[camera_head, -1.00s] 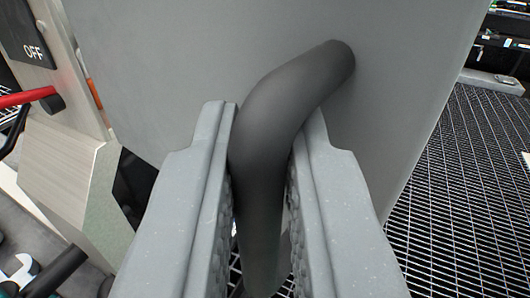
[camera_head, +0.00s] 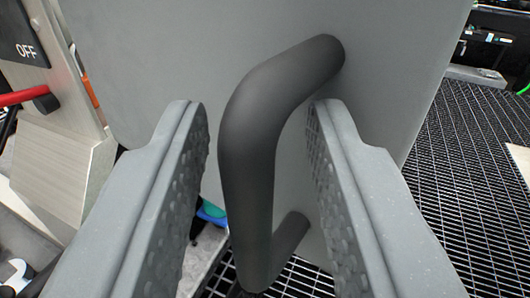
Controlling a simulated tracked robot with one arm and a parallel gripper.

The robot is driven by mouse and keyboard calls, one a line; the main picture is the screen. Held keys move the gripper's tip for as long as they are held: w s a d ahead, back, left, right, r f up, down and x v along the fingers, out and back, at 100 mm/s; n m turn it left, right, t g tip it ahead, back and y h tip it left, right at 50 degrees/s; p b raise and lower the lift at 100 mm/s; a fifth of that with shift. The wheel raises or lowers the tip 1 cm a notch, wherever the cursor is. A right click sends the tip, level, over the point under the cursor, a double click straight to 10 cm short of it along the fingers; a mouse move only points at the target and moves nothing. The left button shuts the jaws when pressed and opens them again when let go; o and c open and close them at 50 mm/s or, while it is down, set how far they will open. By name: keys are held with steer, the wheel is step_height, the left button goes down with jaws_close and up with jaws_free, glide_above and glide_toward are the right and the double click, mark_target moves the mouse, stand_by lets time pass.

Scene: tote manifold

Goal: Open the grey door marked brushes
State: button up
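The grey door (camera_head: 190,60) fills the upper middle of the view and stands over the grated floor. Its dark grey bar handle (camera_head: 248,160) curves out from the door face and back to it lower down. My gripper (camera_head: 255,115) is open, with one finger on each side of the handle and a visible gap on both sides. The fingers are apart from the handle. The marking on the door is not in view.
A panel with a black OFF label (camera_head: 22,38) and a red lever (camera_head: 22,97) is at the left. Dark metal grating (camera_head: 465,165) covers the floor at the right. Green and blue items (camera_head: 211,212) show low behind the left finger. Shelving (camera_head: 500,40) is at the upper right.

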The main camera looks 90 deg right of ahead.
steer(key=a+b, duration=0.2)
steer(key=a, duration=1.1)
steer(key=shift+s+a, duration=0.4)
steer(key=shift+f, duration=0.1)
